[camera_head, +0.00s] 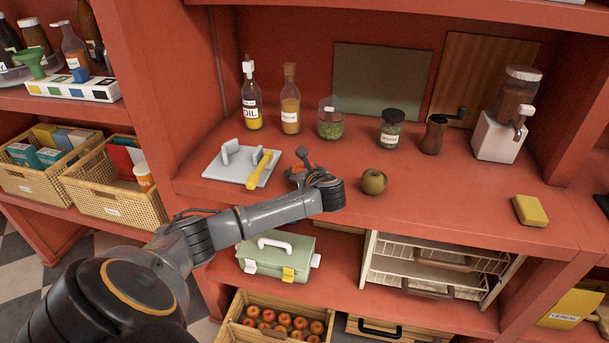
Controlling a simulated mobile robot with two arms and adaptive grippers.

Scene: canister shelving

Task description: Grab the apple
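A round olive-green apple (373,182) with a brownish tint sits upright on the red counter shelf, right of my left gripper. My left gripper (297,165) is over the counter, left of the apple and apart from it. Its fingers look spread, with nothing seen between them, though they are small and partly hidden by the wrist. Several reddish apples (285,321) lie in a wooden crate (231,315) on the floor level below. My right gripper is not in view.
A grey board (217,170) with a yellow-handled tool (259,170) lies left of my gripper. Bottles, jars, a pepper mill (433,135) and a coffee grinder (499,138) stand behind. A yellow sponge (530,210) lies far right. The counter around the apple is clear.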

